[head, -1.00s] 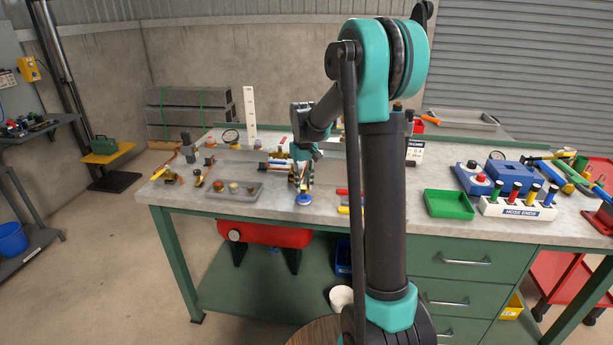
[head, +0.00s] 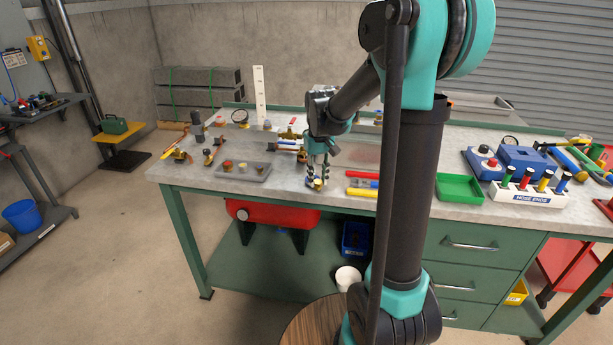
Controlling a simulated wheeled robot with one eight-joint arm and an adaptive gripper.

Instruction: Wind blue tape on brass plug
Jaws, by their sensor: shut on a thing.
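My gripper (head: 318,172) points down over the front part of the bench top, right of the grey tray. Its fingers are shut on a small blue thing (head: 312,182) that looks like the blue tape. A small brass-yellow piece (head: 318,185), perhaps the brass plug, shows right at the fingertips beside the blue. The fingers partly hide both, and I cannot tell whether the tape is around the brass piece or only touching it.
The grey tray (head: 215,171) holds several small caps. Red and yellow bars (head: 362,192) lie close to the right of my gripper. Brass fittings (head: 182,155) lie at the left end.

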